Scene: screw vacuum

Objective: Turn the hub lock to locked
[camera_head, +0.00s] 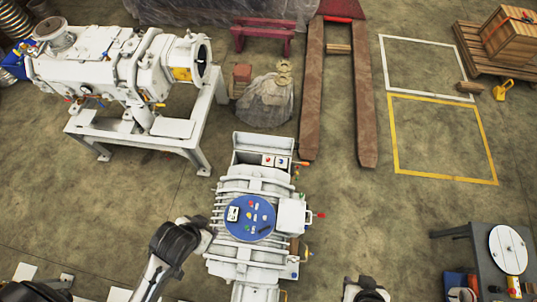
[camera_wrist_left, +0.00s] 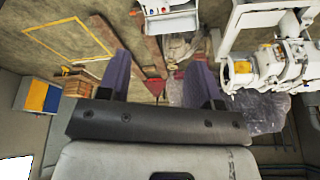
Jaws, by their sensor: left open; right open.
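The white ribbed screw vacuum machine (camera_head: 222,217) stands at the bottom middle of the head view. A blue round plate (camera_head: 238,228) with small coloured parts and a white label is on its top. A box with a red-tipped lever (camera_head: 319,215) sticks out on its right side. I cannot tell which part is the hub lock or how it is turned. My left gripper (camera_wrist_left: 162,75) is open and empty in the left wrist view, its two purplish fingers apart. My right gripper (camera_head: 367,288) is open at the bottom edge of the head view, mostly cut off.
A larger white machine (camera_head: 90,65) on a frame stands at the upper left. A dark table (camera_head: 485,275) with a white round disc (camera_head: 508,249) is at the lower right. Brown forks (camera_head: 312,90) lie behind the middle machine.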

